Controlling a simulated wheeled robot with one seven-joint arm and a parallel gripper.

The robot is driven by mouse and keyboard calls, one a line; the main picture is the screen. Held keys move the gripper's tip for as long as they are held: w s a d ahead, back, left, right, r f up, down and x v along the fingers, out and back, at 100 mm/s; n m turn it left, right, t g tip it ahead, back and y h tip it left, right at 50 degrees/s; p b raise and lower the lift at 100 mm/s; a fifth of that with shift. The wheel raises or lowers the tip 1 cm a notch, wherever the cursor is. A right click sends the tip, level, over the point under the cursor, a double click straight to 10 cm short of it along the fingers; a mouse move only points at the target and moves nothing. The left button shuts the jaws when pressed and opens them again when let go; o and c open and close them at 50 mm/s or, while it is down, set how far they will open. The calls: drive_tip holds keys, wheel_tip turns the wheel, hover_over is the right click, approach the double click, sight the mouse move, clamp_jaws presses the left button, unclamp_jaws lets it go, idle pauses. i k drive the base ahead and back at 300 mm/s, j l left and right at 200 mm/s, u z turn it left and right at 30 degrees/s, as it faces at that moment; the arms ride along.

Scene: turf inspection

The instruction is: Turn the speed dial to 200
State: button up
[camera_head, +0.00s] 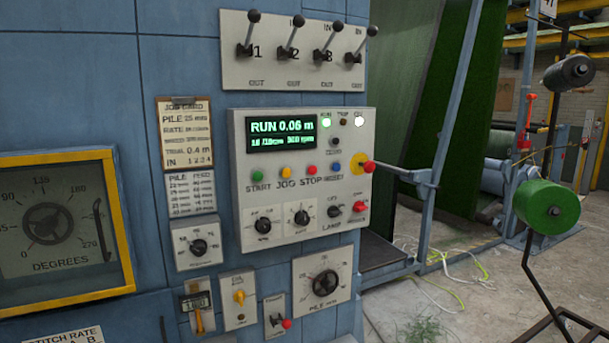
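The control panel (240,185) is a pale box on the blue machine wall. Its lit display (282,134) reads RUN 0.06 m, with a smaller line that seems to end in 300 rpm. Low on the panel are two black knobs on white scales, a left knob (263,225) and a right knob (301,217). Their captions are too small to read surely, so I cannot tell which is the speed dial. Another numbered black knob (199,247) sits on a separate plate to the lower left. My gripper is not in view.
A PILE mm dial (325,283) is below the panel. Coloured buttons (286,172) line the panel under the display, and a red emergency knob (369,166) juts out at its right. Several levers (289,52) stick out above. A job card (186,134) hangs left.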

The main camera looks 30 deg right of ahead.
sight(263, 225)
drive_tip(key=i+u, duration=0.25)
drive_tip(key=i, duration=0.25)
drive_tip(key=i+l+u, duration=0.15)
drive_tip(key=i+u, duration=0.15)
drive_tip(key=i, duration=0.25)
